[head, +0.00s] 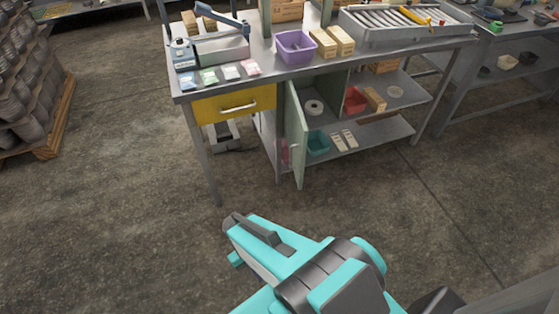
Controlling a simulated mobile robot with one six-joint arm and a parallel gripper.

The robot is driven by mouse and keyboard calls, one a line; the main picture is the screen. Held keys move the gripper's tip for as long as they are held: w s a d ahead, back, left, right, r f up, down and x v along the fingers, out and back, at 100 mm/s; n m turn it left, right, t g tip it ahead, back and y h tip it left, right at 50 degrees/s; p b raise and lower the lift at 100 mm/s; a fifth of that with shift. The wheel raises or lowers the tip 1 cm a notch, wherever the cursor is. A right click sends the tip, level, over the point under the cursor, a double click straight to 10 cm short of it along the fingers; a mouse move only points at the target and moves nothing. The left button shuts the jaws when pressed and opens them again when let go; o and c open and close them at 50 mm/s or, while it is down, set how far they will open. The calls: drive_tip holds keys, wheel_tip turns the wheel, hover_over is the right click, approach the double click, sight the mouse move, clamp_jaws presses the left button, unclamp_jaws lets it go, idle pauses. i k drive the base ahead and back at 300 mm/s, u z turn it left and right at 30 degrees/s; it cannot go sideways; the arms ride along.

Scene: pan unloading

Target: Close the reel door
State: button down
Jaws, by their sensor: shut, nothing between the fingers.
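The reel door (296,142) is a narrow pale green panel under the workbench, below the tabletop's middle. It stands open, swung out toward me and seen nearly edge-on. A small pink part (284,152) shows just left of it, low down. A white reel (314,107) sits on the shelf in the compartment to the right of the door. My gripper (234,226) is at the lower middle, in front of the bench and apart from the door. Its dark fingers are shut and hold nothing. Part of the gripper is hidden by its own turquoise body.
The yellow drawer (232,102) left of the door is closed. A teal bin (318,144) and a red bin (355,99) stand on the shelves at right. A purple basket (295,47) is on the bench top. The floor before the bench is clear.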

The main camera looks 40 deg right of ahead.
sight(296, 130)
drive_tip(key=u, duration=0.4)
drive_tip(key=k, duration=1.1)
drive_tip(key=u, duration=0.65)
drive_tip(key=i, duration=1)
drive_tip(key=u, duration=0.05)
